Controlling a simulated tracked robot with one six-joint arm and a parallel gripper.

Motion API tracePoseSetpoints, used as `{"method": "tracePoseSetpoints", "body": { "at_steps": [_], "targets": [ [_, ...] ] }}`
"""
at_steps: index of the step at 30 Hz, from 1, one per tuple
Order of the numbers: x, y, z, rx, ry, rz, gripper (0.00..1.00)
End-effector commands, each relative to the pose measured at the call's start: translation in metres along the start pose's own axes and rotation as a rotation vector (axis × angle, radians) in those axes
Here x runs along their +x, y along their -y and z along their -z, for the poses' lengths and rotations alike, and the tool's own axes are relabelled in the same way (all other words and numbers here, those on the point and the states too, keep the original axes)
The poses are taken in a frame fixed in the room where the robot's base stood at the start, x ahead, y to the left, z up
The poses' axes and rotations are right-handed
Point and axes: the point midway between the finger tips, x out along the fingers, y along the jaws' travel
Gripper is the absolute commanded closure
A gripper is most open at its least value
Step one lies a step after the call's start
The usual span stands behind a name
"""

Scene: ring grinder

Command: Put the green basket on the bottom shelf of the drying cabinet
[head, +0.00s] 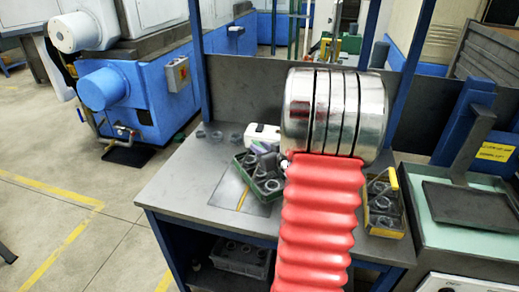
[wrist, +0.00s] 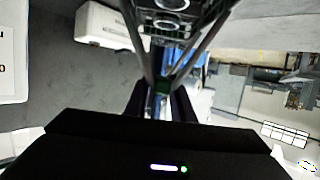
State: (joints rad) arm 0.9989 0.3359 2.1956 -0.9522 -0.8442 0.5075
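The green basket (head: 266,188) holds several grey metal rings and is over the workbench, left of my red bellows arm, in the head view. In the wrist view the basket (wrist: 168,32) is at the top, and its handle straps run together to a green piece between my fingertips. My gripper (wrist: 162,90) appears closed on that handle. In the head view my arm hides most of the gripper. Whether the basket touches the bench is hard to tell. I cannot make out the drying cabinet for certain.
A yellow basket (head: 386,213) with rings stands right of my arm. A white box (head: 262,134) lies behind the green basket. A grey crate (head: 240,260) sits under the bench. A tank with pale green liquid (head: 455,234) is at right.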

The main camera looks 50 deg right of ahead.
Motion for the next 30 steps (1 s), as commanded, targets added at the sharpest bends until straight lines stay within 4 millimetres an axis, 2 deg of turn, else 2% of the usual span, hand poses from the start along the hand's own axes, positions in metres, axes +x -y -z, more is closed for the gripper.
{"method": "tracePoseSetpoints", "body": {
  "at_steps": [4,14,17,23,30],
  "targets": [
    [0.0,0.0,0.0,0.0,0.0,0.0,0.67],
    [-0.001,0.0,0.003,-0.001,-0.001,-0.001,0.67],
    [-0.007,-0.001,0.002,-0.001,-0.001,-0.002,0.67],
    [-0.031,-0.001,0.002,0.0,-0.001,-0.003,0.67],
    [-0.067,-0.001,0.002,-0.001,-0.001,-0.003,0.67]
  ]
}}
